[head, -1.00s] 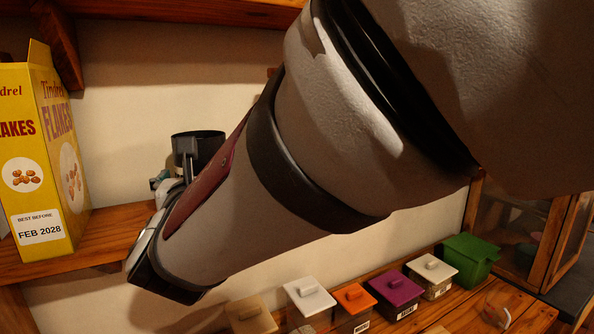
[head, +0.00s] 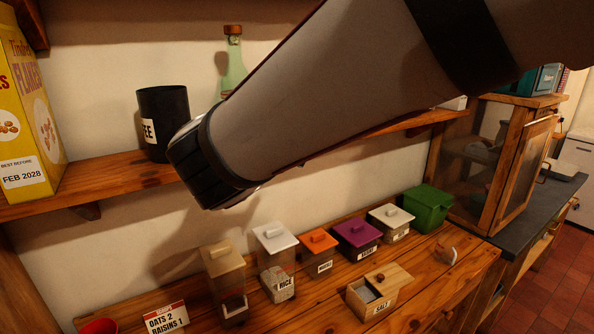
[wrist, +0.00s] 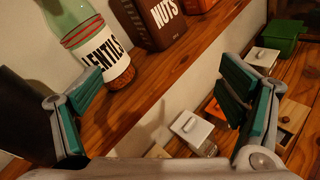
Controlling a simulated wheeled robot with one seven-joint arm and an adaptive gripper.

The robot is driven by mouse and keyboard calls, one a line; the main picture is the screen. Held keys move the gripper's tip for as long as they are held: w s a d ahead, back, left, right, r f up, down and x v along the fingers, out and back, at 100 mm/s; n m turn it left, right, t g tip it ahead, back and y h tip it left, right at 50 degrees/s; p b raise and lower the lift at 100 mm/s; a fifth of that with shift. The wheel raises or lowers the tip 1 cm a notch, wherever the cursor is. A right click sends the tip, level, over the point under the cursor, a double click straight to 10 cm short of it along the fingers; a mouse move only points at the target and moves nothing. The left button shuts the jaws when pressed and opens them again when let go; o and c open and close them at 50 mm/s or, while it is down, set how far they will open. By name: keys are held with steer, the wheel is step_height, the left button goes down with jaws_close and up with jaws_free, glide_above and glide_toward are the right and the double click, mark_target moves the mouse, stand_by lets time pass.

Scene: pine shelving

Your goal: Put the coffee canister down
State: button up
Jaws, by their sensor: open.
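The black coffee canister (head: 165,108) stands upright on the upper pine shelf (head: 110,182), right of the yellow flakes box. Only the end of its white label shows, reading "EE"; my arm hides part of its lower right side. In the wrist view a dark shape at the left edge (wrist: 22,112) appears to be the canister, beside the left finger and not between the fingers. My gripper (wrist: 160,92) is open and empty, its teal-padded fingers wide apart near the shelf edge. In the head view my arm hides the gripper.
The yellow flakes box (head: 28,110) is at left. Several lidded containers, including the rice one (head: 277,262), and an open salt box (head: 372,298) sit below.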

steer(key=s+d+f+m+g+h, duration=0.1)
steer(key=s+d+f+m+g, duration=0.1)
steer(key=s+d+m, duration=0.4)
steer(key=s+d+f+m+g+h, duration=0.1)
steer(key=d+f+m+g, duration=0.2)
steer(key=d, duration=0.6)
steer(key=s+d+f+m+g+h, duration=0.1)
steer(key=s+d+m+g+h, duration=0.1)
steer(key=s+d+m, duration=0.35)
steer(key=s+d+f+m+g+y, duration=0.1)
steer(key=s+f+m+g+y, duration=0.2)
steer(key=s+m, duration=0.9)
step_height(320, 180, down, 2)
steer(key=m+y, duration=0.3)
steer(key=shift+s+d, duration=0.15)
